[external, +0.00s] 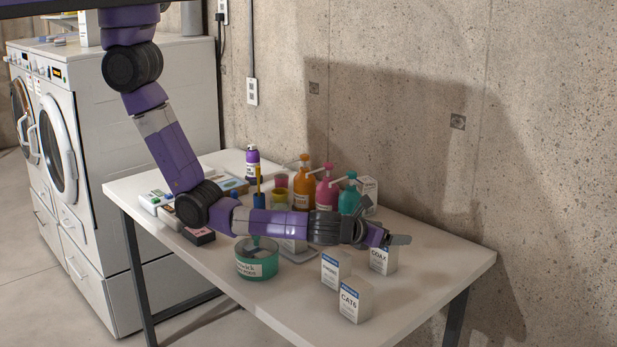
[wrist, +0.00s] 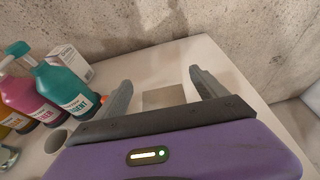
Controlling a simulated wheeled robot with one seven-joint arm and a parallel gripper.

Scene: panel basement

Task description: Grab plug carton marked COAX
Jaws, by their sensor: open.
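The small white COAX carton (external: 383,261) stands upright near the right end of the white table, its blue-banded label facing the external camera. My gripper (external: 392,239) is just above it, with the arm reaching in from the left. In the wrist view my gripper (wrist: 160,80) is open, and a plain beige carton top (wrist: 164,97) shows between its fingers. It appears to be the COAX carton; its label is hidden there. The CAT6 carton (external: 355,301) and another carton (external: 335,268) with a label too small to read stand nearer the front.
Orange, pink and teal pump bottles (external: 325,194) stand behind my forearm, with a white box (external: 369,187) beside them. The concrete wall (external: 420,120) rises behind the table. The table's right end is clear.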

